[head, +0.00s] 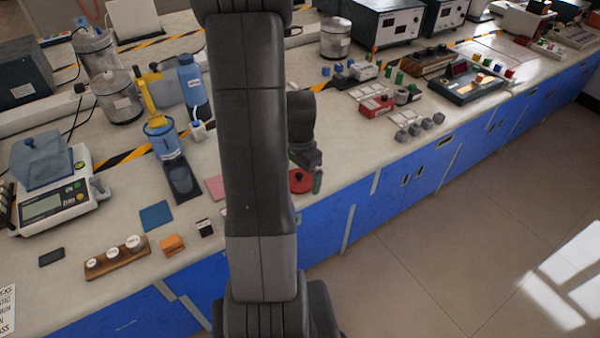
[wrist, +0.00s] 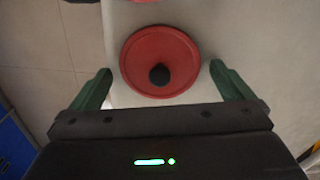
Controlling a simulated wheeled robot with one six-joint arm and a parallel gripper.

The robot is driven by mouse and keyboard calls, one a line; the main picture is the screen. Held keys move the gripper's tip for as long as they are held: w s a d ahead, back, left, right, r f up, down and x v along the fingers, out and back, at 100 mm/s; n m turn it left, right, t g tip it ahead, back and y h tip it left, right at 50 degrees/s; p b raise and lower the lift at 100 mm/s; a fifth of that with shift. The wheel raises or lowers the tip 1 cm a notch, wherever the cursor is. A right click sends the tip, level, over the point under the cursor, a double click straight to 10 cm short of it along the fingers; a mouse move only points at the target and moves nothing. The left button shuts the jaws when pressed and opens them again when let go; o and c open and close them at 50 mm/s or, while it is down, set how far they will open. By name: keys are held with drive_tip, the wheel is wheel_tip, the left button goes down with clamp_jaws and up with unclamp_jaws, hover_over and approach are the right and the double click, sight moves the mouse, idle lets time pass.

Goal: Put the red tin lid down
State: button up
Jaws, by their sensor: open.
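The red tin lid (wrist: 140,75) is a round disc with a black knob (wrist: 159,75), lying on the pale bench in the wrist view. My gripper (wrist: 160,70) is open, with one green finger on each side of the lid and gaps between fingers and rim. In the head view the lid (head: 298,184) shows close to the bench's front edge, partly hidden by my arm. One green finger of my gripper (head: 317,182) shows beside it. I cannot tell the fingers' exact height above the bench.
A pink square (head: 215,188) lies left of my arm, with a dark stand holding a blue-banded vessel (head: 162,137) beyond it. Small grey knobbed weights (head: 415,129) stand to the right. The bench's front edge drops to blue cabinets (head: 345,215). Bare bench lies right of the lid.

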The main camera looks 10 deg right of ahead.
sight(300, 173)
wheel_tip(300, 173, up, 12)
drive_tip(key=shift+r+p, duration=0.15)
drive_tip(key=shift+p, duration=0.3)
wheel_tip(300, 173, down, 13)
drive_tip(key=shift+b, duration=0.7)
drive_tip(key=shift+r+p, duration=0.35)
drive_tip(key=shift+r, duration=0.9)
